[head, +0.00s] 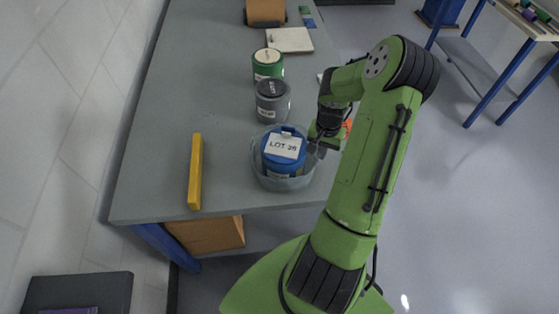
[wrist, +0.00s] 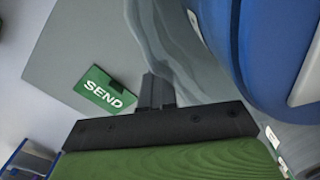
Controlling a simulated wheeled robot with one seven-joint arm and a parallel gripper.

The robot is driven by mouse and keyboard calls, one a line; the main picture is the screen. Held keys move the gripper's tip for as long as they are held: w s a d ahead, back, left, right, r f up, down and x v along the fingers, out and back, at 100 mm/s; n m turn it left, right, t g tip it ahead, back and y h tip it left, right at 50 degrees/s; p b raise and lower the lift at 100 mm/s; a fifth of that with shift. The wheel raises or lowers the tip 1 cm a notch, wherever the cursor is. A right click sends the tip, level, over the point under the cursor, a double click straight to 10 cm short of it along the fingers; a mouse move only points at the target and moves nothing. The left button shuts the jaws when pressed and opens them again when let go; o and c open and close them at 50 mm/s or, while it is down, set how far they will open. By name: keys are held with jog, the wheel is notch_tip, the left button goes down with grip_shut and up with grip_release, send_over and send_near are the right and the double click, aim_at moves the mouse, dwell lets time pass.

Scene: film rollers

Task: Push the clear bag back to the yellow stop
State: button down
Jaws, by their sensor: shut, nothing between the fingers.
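The clear bag (head: 257,176) stands near the front edge of the grey table, around a blue can (head: 284,146) with a white "LOT 26" label. The yellow stop (head: 196,170) is a straight bar lying to the left of the bag, with bare table between them. My gripper (head: 316,150) is shut and empty at the bag's right side; I cannot tell whether it touches. In the wrist view, the shut fingertips (wrist: 157,92) are beside the bag's see-through wall (wrist: 185,50), with the blue can (wrist: 275,50) at the right.
A grey can (head: 272,103) stands just behind the bag, with a green can (head: 267,65) behind that. A white pad (head: 290,40) and a brown object (head: 265,11) are farther back. A green "SEND" card (wrist: 104,90) lies near the table edge.

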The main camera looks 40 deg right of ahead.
jog(key=shift+w+a+b, duration=0.25)
jog(key=shift+w+a, duration=1.1)
jog(key=shift+a, duration=0.95)
jog(key=shift+w+a+b, duration=0.2)
jog(key=shift+w+a, duration=1.2)
jog(key=shift+a, duration=0.85)
jog(key=shift+w+a+b, duration=0.25)
jog(key=shift+w+a, duration=1.1)
jog(key=shift+a, duration=0.95)
jog(key=shift+s+d, duration=0.55)
jog(key=shift+d, duration=0.35)
jog(key=shift+s+d, duration=0.55)
jog(key=shift+d, duration=0.3)
